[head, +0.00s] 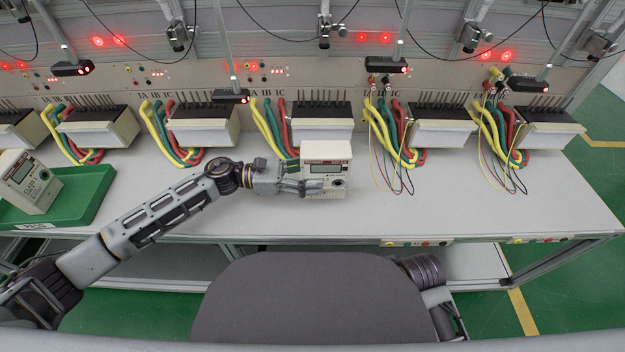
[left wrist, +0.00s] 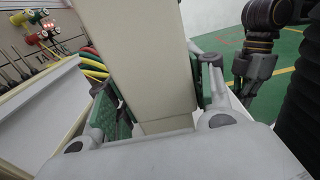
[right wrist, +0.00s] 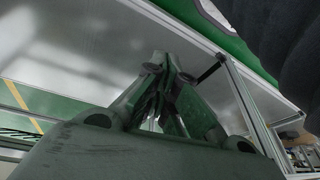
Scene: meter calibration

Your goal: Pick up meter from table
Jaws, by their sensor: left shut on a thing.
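The cream meter (head: 325,154) with a small grey display stands upright at the middle of the grey table, in front of a terminal block. My left gripper (head: 316,187) reaches it from the left and is shut on its lower part. In the left wrist view the meter's side (left wrist: 138,60) fills the space between the two green-padded fingers (left wrist: 160,95). I cannot tell whether its base touches the table.
A second meter (head: 31,182) leans in a green tray (head: 85,192) at the left. Terminal blocks (head: 203,127) with coloured cables (head: 398,140) line the back of the table (head: 480,205). Thin loose wires hang at the right. The front right tabletop is clear.

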